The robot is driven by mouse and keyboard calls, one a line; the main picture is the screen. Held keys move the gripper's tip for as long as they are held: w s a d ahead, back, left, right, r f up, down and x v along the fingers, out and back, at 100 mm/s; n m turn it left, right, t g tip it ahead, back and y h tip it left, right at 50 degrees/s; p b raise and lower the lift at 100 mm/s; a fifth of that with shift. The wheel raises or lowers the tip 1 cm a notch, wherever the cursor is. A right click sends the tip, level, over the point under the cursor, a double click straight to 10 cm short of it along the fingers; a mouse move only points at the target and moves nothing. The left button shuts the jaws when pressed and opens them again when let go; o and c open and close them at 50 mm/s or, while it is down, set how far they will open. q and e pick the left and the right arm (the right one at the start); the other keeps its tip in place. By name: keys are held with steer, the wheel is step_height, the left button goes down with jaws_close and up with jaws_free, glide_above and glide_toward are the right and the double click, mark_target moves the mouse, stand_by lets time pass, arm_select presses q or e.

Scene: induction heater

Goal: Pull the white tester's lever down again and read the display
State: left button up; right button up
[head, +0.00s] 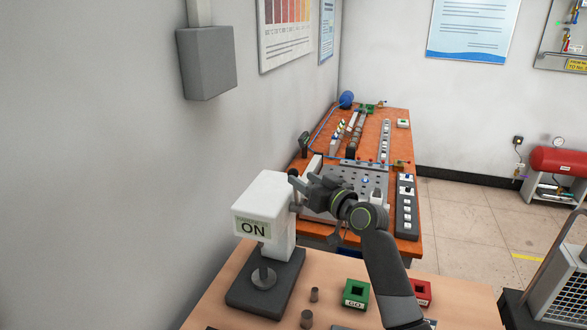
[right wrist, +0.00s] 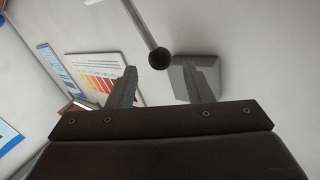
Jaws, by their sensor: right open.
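The white tester (head: 268,200) stands on a dark base at the left of the near table, with a small round anvil (head: 264,277) under its head. Its display (head: 253,229) reads "ON". My right gripper (head: 304,183) is at the tester's right side, near its upper edge. In the right wrist view, the lever's rod (right wrist: 140,22) ends in a black ball (right wrist: 159,58). The ball appears between the tips of my two open fingers; I cannot tell whether they touch it. In the head view the gripper partly hides the lever. My left gripper is not in view.
Behind is an orange bench (head: 398,122) crowded with equipment. A grey box (head: 206,62) hangs on the wall.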

mark_target(297, 176)
steer(key=shift+p+x, duration=0.5)
steer(key=shift+x, duration=2.1)
jaws_close()
